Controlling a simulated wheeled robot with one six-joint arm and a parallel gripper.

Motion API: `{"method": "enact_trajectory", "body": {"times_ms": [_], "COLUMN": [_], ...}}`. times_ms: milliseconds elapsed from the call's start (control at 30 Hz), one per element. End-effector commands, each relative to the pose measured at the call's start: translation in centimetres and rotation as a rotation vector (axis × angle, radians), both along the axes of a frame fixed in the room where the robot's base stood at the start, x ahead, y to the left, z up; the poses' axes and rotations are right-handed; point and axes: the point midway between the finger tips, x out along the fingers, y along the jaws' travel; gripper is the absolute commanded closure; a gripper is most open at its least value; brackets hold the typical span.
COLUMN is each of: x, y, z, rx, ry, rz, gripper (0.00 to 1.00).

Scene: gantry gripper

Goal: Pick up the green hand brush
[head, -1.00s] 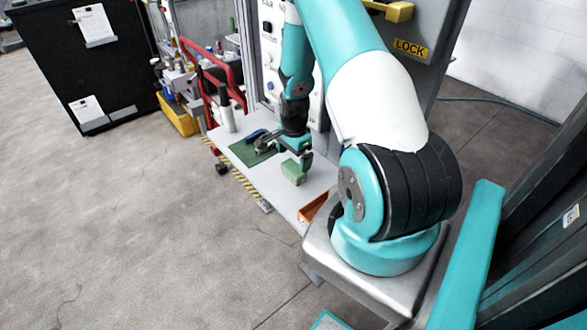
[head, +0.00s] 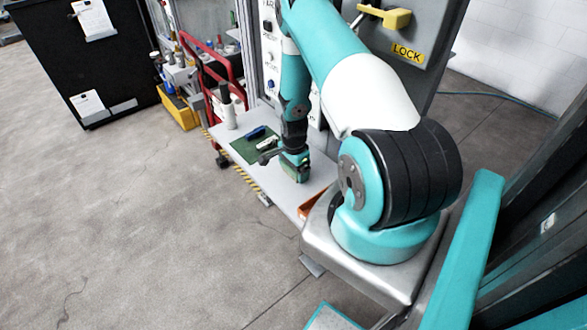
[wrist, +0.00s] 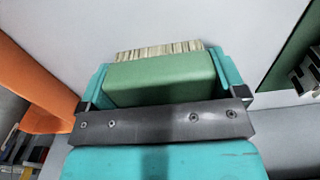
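The green hand brush (wrist: 160,77) is a green block with pale bristles along its far edge in the wrist view. It lies between the two teal fingers of my gripper (wrist: 162,85), with no clear gap on either side. My gripper looks shut on it. In the head view my gripper (head: 298,177) is low over the pale table, and the green brush (head: 289,171) is partly hidden by it. I cannot tell whether the brush still touches the table.
The pale table (head: 275,192) has a dark green mat (head: 240,148) with a blue-handled item (head: 256,133) and other tools. An orange bin (head: 311,205) stands near my base. A white cylinder (head: 229,117) stands at the table's far left. A grey cabinet panel rises behind.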

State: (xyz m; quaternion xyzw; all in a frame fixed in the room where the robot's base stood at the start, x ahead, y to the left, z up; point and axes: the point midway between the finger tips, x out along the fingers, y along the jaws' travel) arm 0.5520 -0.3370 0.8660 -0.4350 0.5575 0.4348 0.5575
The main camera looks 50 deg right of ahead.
Motion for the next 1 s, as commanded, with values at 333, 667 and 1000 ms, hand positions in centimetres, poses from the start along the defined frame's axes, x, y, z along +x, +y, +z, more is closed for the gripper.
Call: {"method": "enact_trajectory", "body": {"times_ms": [333,667,1000], "x": [0.0,0.1,0.1], "y": [0.0,-0.1,-0.1], "z": [0.1,2.9,12.3], "rx": [0.000,-0.003,-0.005], "ry": [-0.001,-0.003,-0.007], "rz": [0.000,0.000,0.000], "gripper": [0.35,0.35,0.35]}}
